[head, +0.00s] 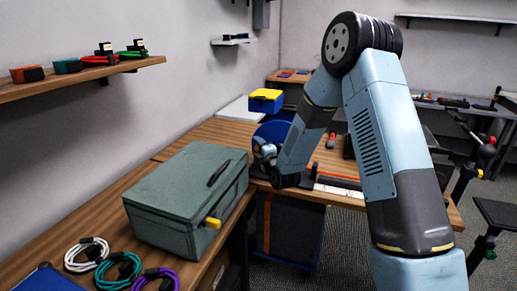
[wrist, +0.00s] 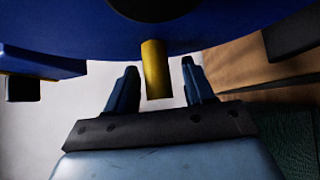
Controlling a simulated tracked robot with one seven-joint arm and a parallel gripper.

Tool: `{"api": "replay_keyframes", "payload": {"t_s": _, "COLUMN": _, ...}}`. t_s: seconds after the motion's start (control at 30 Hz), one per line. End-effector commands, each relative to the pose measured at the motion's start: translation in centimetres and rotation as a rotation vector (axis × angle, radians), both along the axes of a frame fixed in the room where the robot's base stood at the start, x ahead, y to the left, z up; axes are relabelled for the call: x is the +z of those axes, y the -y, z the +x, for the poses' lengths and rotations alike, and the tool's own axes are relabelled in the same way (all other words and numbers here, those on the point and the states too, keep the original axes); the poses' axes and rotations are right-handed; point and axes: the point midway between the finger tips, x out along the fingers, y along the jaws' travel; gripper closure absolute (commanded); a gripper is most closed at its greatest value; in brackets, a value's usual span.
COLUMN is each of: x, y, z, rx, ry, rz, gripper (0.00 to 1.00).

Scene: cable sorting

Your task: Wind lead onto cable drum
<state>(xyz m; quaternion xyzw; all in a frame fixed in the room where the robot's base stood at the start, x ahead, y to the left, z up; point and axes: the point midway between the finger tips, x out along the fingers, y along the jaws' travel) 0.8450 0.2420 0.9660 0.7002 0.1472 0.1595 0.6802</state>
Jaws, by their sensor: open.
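The cable drum is a large blue disc (head: 274,131) standing on the far wooden bench, partly hidden behind my arm in the head view. In the wrist view its blue rim (wrist: 85,32) fills the top, with a dark round centre. A yellow peg-like handle (wrist: 154,62) sticks out from the drum. My gripper (wrist: 159,66) is open, with one dark blue finger on each side of the handle and visible gaps. In the head view my gripper (head: 266,152) is in front of the drum. I cannot make out a lead on the drum.
A grey-green case (head: 185,190) with a yellow latch stands on the near bench. Coiled white (head: 86,254), teal (head: 118,270) and purple (head: 156,279) cables lie before it. A yellow-and-blue box (head: 265,100) is behind the drum. A wall shelf (head: 80,80) is at left.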

Motion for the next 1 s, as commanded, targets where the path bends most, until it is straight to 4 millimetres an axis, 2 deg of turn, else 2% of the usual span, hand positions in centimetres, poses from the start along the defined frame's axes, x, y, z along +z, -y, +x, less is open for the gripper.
{"api": "replay_keyframes", "payload": {"t_s": 0.1, "x": 0.0, "y": -0.01, "z": -0.02, "rx": 0.0, "ry": 0.0, "rz": 0.0, "gripper": 0.49}}
{"api": "replay_keyframes", "payload": {"t_s": 0.63, "x": -0.02, "y": -0.03, "z": -0.05, "rx": 0.0, "ry": 0.0, "rz": 0.0, "gripper": 1.0}}
{"api": "replay_keyframes", "payload": {"t_s": 1.0, "x": -0.04, "y": -0.07, "z": -0.06, "rx": 0.001, "ry": 0.0, "rz": 0.001, "gripper": 1.0}}
